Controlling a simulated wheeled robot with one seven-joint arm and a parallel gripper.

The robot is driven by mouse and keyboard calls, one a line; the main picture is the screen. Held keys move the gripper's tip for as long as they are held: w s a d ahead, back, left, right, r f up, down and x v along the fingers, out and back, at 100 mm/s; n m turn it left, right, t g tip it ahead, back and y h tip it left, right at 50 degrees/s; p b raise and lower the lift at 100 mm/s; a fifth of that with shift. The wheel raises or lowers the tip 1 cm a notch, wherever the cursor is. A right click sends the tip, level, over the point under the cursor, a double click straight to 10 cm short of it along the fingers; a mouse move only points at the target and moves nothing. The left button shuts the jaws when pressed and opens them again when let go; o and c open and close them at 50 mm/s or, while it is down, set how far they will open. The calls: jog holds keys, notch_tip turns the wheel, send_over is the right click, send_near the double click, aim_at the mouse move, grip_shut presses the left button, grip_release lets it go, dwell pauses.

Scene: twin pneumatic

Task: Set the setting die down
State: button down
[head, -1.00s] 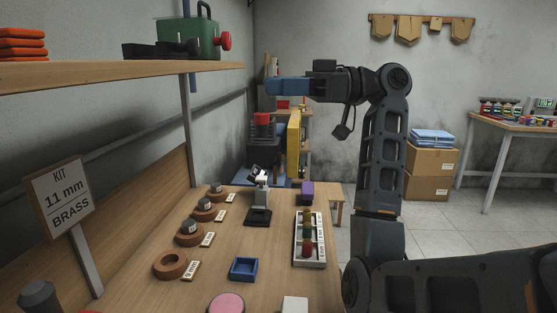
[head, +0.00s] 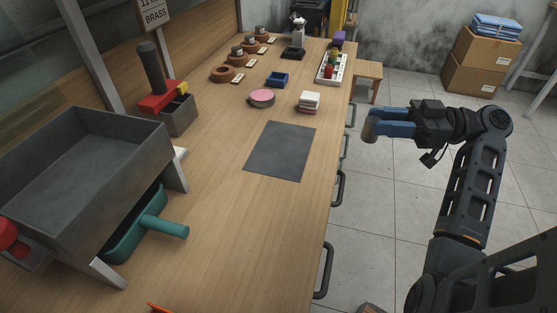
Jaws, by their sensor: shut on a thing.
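My gripper (head: 378,124) with blue fingers is at right in the head view. It is shut on a small grey piece (head: 370,126), seemingly the setting die, mostly hidden by the fingers. It appears beside the bench's right edge, over the floor in the picture. Several round wooden holders stand in a row at the far left of the bench. The nearest holder (head: 222,75) is an empty ring; the others hold dark dies, such as this die (head: 237,51). A dark grey mat (head: 280,151) lies bare on the bench.
A pink-topped round pad (head: 261,98), a stack of light and dark pieces (head: 309,101), a blue tray (head: 277,80) and a white rack (head: 331,69) stand beyond the mat. A grey bin (head: 80,165) and a red-and-black tool (head: 158,90) stand at left. Handles project from the bench front.

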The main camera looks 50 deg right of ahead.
jog(key=x, duration=0.5)
jog(key=a+p+x, duration=0.1)
jog(key=x, duration=0.5)
jog(key=s+f+p+x, duration=0.1)
jog(key=x, duration=0.5)
jog(key=shift+w+a, duration=0.15)
jog(key=shift+a, duration=0.3)
jog(key=shift+f, duration=0.15)
jog(key=shift+f, duration=0.1)
jog(key=c, duration=0.8)
grip_release()
jog(key=shift+o, duration=0.2)
